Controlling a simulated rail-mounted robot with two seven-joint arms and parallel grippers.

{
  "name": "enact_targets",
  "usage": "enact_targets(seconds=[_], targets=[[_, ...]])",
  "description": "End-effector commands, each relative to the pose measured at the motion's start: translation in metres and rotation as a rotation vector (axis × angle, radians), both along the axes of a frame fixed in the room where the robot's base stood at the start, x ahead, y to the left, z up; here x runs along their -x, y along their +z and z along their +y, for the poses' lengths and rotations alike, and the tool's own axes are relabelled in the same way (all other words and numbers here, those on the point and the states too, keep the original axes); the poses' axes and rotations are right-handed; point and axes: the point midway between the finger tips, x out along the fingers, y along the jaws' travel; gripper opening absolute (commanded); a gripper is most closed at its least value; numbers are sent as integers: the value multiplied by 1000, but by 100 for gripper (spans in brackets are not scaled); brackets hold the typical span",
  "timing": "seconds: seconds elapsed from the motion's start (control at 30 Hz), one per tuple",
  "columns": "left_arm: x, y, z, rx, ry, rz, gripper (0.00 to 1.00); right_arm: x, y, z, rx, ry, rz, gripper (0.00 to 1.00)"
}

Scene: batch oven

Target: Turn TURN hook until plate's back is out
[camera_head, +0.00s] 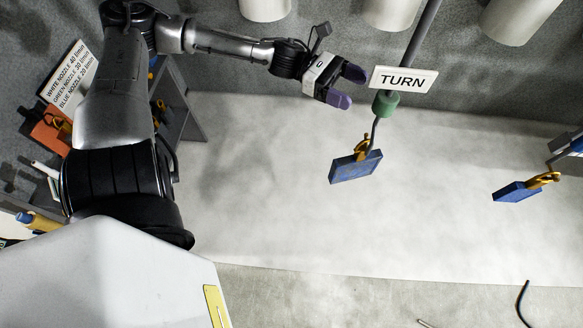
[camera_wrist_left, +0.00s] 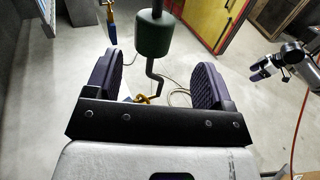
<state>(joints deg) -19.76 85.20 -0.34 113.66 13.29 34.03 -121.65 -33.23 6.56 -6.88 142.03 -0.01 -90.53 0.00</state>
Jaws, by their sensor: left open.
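The TURN sign (camera_head: 403,79) is on a rod hanging from above. Below it are a green cylinder (camera_head: 385,103) and a bent grey hook (camera_head: 375,130). A blue plate (camera_head: 356,167) hangs tilted from the hook by a yellow clip (camera_head: 362,148). My left gripper (camera_head: 347,88) is open and empty, left of the green cylinder and apart from it. In the left wrist view the green cylinder (camera_wrist_left: 152,35) and hook lie ahead, between the spread fingers in the picture; the plate is mostly hidden. My right gripper (camera_wrist_left: 262,71) shows small at that view's right; its jaw opening is unclear.
Another blue plate (camera_head: 517,192) with a yellow clip hangs at the right. Pale cylinders (camera_head: 392,10) line the top. A nozzle sign (camera_head: 68,77) and an orange box (camera_head: 50,134) stand at left. The pale floor below the hanging plates is mostly clear.

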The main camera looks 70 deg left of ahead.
Motion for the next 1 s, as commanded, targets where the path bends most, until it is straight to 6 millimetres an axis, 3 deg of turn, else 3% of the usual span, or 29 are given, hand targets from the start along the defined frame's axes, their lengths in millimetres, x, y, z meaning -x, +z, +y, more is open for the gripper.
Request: enact_targets(seconds=[0.1, 0.43, 0.5, 1.0], targets=[[7, 7, 10, 2, 3, 5, 76, 0, 26, -1, 2, 1, 0, 74], [32, 5, 44, 2, 6, 5, 76, 0, 64, -3, 11, 7, -2, 74], [33, -14, 43, 50, 66, 75, 76, 0, 58, -3, 11, 7, -5, 74], [46, -101, 32, 494, 529, 618, 76, 0, 55, -1, 2, 1, 0, 74]])
